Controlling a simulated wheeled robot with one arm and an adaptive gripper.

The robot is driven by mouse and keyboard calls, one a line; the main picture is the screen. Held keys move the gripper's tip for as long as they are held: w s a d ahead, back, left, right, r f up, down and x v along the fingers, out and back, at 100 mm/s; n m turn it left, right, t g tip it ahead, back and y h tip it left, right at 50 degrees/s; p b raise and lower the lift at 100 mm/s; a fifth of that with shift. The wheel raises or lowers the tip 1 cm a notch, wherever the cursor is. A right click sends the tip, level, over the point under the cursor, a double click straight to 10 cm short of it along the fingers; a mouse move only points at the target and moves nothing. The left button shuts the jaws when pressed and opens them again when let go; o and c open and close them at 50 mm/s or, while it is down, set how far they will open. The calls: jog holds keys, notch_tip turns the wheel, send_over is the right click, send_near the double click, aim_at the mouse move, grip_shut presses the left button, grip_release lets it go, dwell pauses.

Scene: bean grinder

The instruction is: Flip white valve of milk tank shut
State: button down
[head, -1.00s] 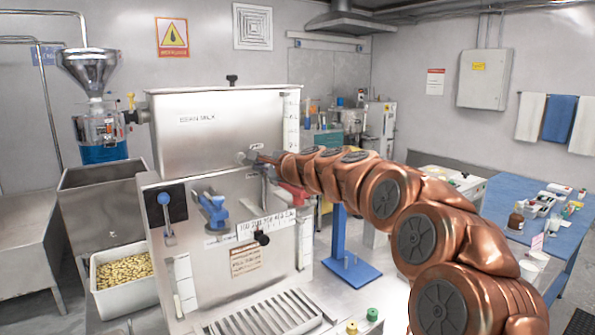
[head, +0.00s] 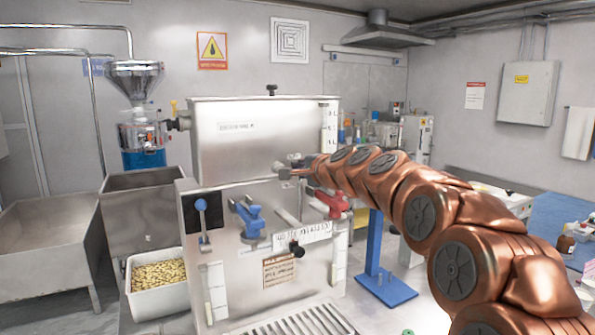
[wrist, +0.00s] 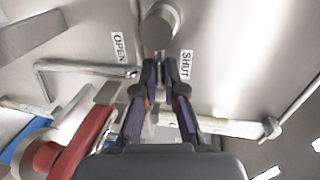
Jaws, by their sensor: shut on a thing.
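The steel milk tank (head: 255,155) has a dark knob on its lid. My gripper (head: 292,165) is at the lower right of its front face. In the wrist view the valve's round grey hub (wrist: 160,24) sits between an OPEN label (wrist: 119,46) on the left and a SHUT label (wrist: 187,64) on the right. My gripper's dark fingers (wrist: 160,73) are just below the hub, closed around the white valve's handle. The fingers hide most of the handle, so its exact angle is hard to tell.
A red valve (head: 332,204) and a blue valve (head: 247,215) are on the front panel below. A bent metal rod (wrist: 80,67) lies left of my fingers. A bin of beans (head: 160,285) stands at left.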

jog(key=shift+a+f, duration=0.1)
jog(key=shift+a, duration=0.05)
jog(key=c, duration=1.7)
grip_release()
jog(key=shift+s, duration=0.1)
jog(key=shift+o, duration=0.7)
jog(key=shift+s, duration=0.15)
jog(key=o, duration=0.3)
jog(key=v, duration=1.2)
